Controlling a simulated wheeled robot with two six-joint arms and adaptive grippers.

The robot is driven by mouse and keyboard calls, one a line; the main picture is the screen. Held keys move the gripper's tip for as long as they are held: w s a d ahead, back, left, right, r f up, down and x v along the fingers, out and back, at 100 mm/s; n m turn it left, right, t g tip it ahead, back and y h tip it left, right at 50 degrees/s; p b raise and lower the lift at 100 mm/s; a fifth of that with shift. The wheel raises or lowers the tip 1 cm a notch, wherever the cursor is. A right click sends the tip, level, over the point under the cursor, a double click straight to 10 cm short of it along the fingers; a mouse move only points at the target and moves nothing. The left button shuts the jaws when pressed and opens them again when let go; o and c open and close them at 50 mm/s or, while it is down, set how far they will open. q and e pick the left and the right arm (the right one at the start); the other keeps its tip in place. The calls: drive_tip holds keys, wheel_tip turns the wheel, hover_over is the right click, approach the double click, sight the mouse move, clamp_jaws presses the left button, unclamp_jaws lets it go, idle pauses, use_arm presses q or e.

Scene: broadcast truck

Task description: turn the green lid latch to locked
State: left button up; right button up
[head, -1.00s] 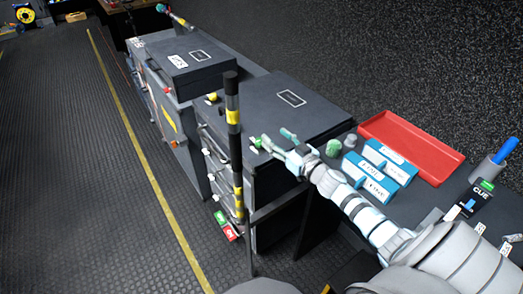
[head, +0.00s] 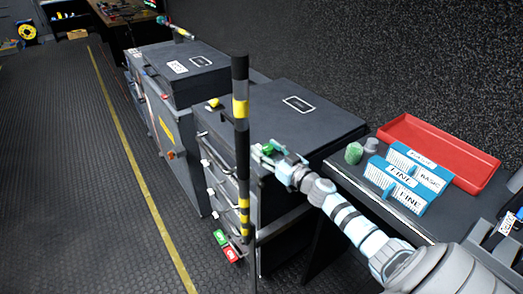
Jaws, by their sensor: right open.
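The green lid latch (head: 268,148) is at the front edge of the dark lid (head: 290,112) of the nearer case. My right gripper (head: 263,151) is at this latch, its jaws open, with the green part showing between or just behind the fingers. I cannot tell whether the fingers touch it. The fingers partly hide the latch, so its turned position is unclear. My left gripper is not in view.
A black and yellow banded post (head: 241,130) stands in front of the case, left of my gripper. Blue boxes (head: 398,180), a green cylinder (head: 353,153) and a red tray (head: 440,150) lie on the bench at right. Another case (head: 182,70) stands farther back.

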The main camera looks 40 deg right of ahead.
drive_tip(key=shift+s+d+r, duration=0.1)
drive_tip(key=shift+s+r, duration=0.2)
drive_tip(key=shift+s, duration=0.15)
drive_tip(key=shift+s+d, duration=0.1)
drive_tip(key=shift+s, duration=0.1)
drive_tip(key=shift+c, duration=0.7)
drive_tip(key=shift+d, duration=0.15)
drive_tip(key=c, duration=1)
drive_tip(key=m+h+b, duration=0.1)
drive_tip(key=h, duration=0.1)
drive_tip(key=m+h+b, duration=0.1)
drive_tip(key=h+b, duration=0.1)
drive_tip(key=m+h+b, duration=0.2)
drive_tip(key=shift+w+a+f+g, duration=0.15)
drive_tip(key=shift+a+f+g, duration=0.1)
drive_tip(key=shift+a+g, duration=0.15)
drive_tip(key=shift+r+m+h, duration=0.1)
drive_tip(key=shift+m+h, duration=0.2)
drive_tip(key=shift+h, duration=0.2)
drive_tip(key=shift+r+g, duration=0.15)
drive_tip(key=shift+g, duration=0.15)
drive_tip(key=o, duration=1.1)
drive_tip(key=shift+o, duration=0.2)
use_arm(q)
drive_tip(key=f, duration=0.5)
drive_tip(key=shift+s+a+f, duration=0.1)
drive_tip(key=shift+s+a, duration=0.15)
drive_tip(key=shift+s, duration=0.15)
use_arm(e)
drive_tip(key=v, duration=1.2)
